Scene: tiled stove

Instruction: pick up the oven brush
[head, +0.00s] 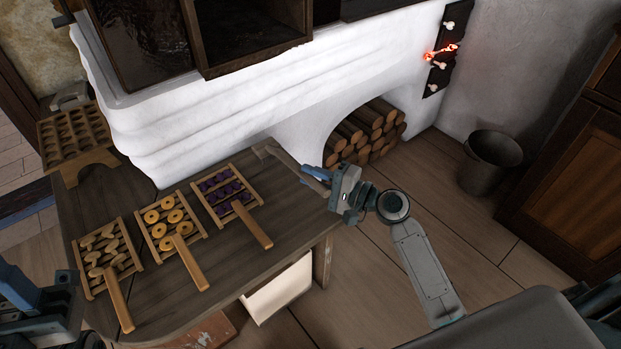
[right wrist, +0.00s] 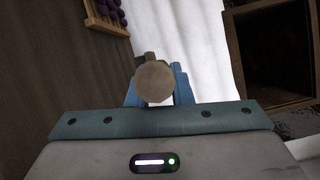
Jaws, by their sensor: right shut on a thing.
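The oven brush (head: 288,162) is at the right back edge of the wooden table, its head end (head: 264,149) near the white stove wall. My right gripper (head: 318,178) reaches in from the right and is shut on its handle. In the right wrist view the round handle end (right wrist: 154,82) sits between the blue fingers (right wrist: 158,97), pointing at the camera. The fingers partly hide the handle, and I cannot tell whether the head touches the table. My left gripper (head: 32,296) is at the lower left, partly cut off; its jaw opening is unclear.
Three wooden trays with handles, holding mushrooms (head: 108,255), yellow rings (head: 165,218) and purple fruit (head: 224,190), lie on the table (head: 262,205). Firewood (head: 368,130) fills the stove niche. A metal bucket (head: 489,163) stands on the floor at right.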

